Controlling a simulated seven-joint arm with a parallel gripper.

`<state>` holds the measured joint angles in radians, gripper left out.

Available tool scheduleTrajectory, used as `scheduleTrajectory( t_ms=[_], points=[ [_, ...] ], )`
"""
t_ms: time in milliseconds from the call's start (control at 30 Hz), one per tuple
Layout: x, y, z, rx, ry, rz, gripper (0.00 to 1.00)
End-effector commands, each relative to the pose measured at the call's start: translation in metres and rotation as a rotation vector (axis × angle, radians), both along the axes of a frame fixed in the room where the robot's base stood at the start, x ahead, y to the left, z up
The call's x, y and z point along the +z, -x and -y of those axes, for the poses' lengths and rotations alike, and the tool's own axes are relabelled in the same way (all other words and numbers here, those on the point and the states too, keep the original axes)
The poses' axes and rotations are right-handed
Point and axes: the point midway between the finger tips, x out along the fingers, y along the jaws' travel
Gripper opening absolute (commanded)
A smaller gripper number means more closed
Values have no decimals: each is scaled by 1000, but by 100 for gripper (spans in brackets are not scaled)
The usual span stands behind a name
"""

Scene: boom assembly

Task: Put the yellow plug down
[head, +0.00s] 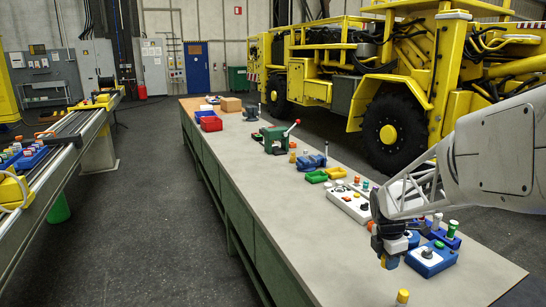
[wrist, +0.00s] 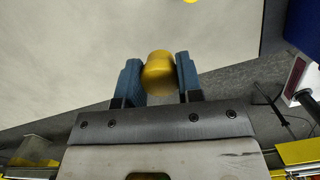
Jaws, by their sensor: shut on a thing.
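My gripper (wrist: 160,78) is shut on a yellow plug (wrist: 159,72), which sits between its two blue fingers in the wrist view. The held plug is mostly hidden by the fingers there. I cannot tell whether its lower end touches the bench. Another yellow plug (head: 402,297) stands on the bench closer to the near edge; a yellow piece also shows at the top of the wrist view (wrist: 190,1).
The blue box (head: 432,260) is just right of my gripper, with a blue holder of plugs (head: 442,236) behind it. The bench left of my gripper is clear.

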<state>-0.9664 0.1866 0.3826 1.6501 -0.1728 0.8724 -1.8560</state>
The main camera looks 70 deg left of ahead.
Motion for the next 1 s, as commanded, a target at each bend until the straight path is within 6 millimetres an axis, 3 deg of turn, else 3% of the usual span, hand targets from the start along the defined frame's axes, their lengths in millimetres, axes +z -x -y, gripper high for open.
scheduleTrajectory(
  t_ms=[100, 433, 700, 1000],
  points=[
    [0, 24, -19, 75, 1, 2, 11],
    [-2, 69, -52, 219, 4, 6, 11],
    [-63, 66, -50, 213, 6, 4, 11],
    [-97, 66, -50, 212, 4, 6, 11]
  ],
)
